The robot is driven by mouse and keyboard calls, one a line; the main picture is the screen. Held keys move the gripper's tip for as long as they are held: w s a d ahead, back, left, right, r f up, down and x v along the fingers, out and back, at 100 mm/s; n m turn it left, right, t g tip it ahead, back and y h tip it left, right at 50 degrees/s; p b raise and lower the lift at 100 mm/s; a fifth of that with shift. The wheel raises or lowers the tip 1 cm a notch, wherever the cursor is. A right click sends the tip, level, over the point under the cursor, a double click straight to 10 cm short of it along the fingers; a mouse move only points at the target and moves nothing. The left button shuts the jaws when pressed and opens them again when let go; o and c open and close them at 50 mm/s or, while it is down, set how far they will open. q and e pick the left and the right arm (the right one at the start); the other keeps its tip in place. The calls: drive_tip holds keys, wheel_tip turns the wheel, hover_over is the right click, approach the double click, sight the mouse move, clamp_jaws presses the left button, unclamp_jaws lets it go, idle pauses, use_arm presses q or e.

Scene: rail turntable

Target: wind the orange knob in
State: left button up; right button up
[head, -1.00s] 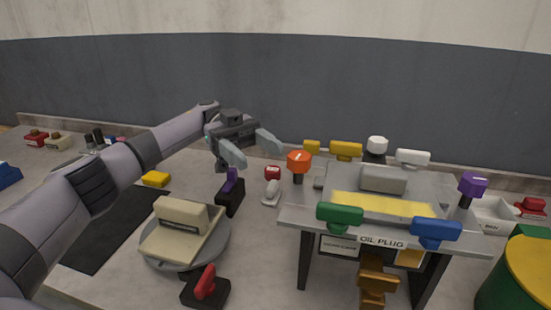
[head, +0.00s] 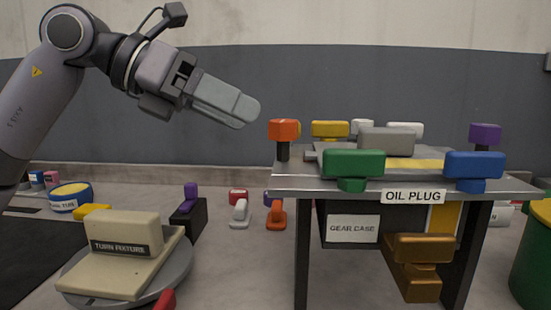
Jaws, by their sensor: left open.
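The orange knob (head: 284,131) stands on a dark stem at the left back corner of the raised grey table (head: 300,185). My left gripper (head: 247,108) is in the air just left of the knob and a little above it. Its fingers point right and slightly down toward the knob, and a gap seems to show between fingertips and knob. The fingers overlap from this side, and nothing is seen between them. My right gripper is out of the view.
Yellow (head: 330,130), green (head: 353,163), blue (head: 474,165) and purple (head: 485,134) knobs crowd the table around a grey block (head: 386,140). A turn fixture (head: 120,250) sits lower left. A green drum (head: 532,265) stands at right.

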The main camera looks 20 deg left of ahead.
sight(276, 121)
use_arm(q)
drive_tip(key=shift+s+r+m+t+b, duration=0.2)
drive_tip(key=shift+m+t, duration=0.15)
drive_tip(key=shift+m, duration=0.2)
drive_tip(key=shift+s+r+m+t+b, duration=0.2)
drive_tip(key=shift+m+t, duration=0.15)
drive_tip(key=shift+m, duration=0.2)
drive_tip(key=x, duration=0.7)
drive_tip(key=shift+r, duration=0.1)
drive_tip(key=shift+c, duration=0.3)
drive_tip(key=c, duration=0.9)
